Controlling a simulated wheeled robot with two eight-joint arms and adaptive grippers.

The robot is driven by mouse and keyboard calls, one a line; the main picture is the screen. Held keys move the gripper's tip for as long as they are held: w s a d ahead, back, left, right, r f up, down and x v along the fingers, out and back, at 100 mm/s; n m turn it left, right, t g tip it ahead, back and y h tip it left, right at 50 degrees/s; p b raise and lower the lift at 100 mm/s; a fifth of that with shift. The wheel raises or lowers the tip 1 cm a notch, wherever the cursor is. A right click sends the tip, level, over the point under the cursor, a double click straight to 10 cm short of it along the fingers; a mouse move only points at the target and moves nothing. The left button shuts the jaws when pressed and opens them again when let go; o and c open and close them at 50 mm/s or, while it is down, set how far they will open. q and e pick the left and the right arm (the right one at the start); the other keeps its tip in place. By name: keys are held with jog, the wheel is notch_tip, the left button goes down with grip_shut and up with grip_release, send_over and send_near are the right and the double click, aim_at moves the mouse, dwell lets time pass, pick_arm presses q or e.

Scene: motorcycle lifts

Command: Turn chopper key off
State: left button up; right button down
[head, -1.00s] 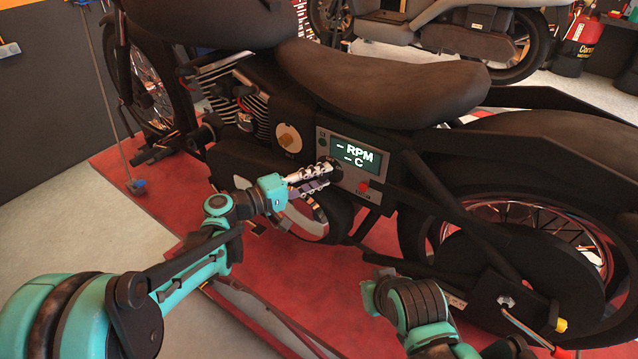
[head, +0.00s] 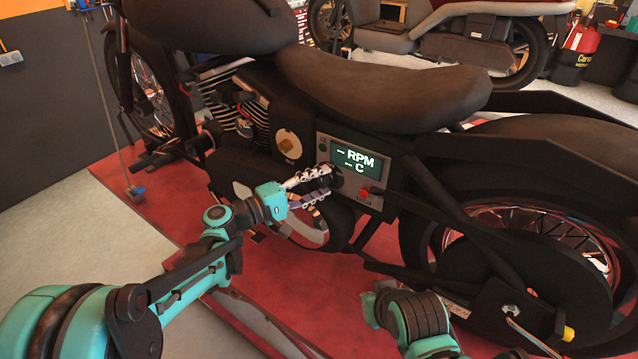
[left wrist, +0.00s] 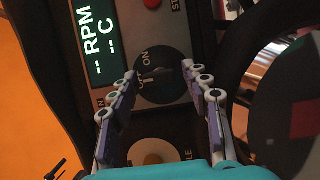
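The chopper's control panel (head: 378,167) has a lit screen (head: 355,160) reading "-- RPM -- C". In the left wrist view, the key switch is a round black knob (left wrist: 165,88) with ON and OFF marks at its side. Its exact pointing is hard to tell. My left gripper (head: 326,179) is at the panel's lower left. In the left wrist view my left gripper (left wrist: 160,75) is open, with one finger on each side of the knob; contact is not clear. In the head view the fingers partly hide the knob. My right arm shows at lower middle, but its fingers do not.
A red button (head: 364,193) sits right of the knob, below the screen. A tan knob on a white disc (head: 288,143) is to the panel's left. The seat (head: 385,85) overhangs the panel. The chopper stands on a red lift (head: 275,275). Another motorcycle (head: 440,40) stands behind.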

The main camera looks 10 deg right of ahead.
pick_arm(q)
jog(key=v, duration=1.2)
jog(key=shift+s+f, duration=0.1)
jog(key=shift+f, duration=0.05)
jog(key=s+a+f+m+y+b, duration=0.2)
jog(key=s+a+f+y+b, duration=0.25)
jog(key=s+f+y, duration=0.5)
jog(key=s+a+f+m+y+b, duration=0.2)
jog(key=s+a+f+y+b, duration=0.3)
jog(key=s+a+f, duration=0.5)
jog(key=a+f+y, duration=0.2)
jog(key=a, duration=0.1)
jog(key=shift+s+a+m, duration=0.25)
jog(key=shift+s+m, duration=0.05)
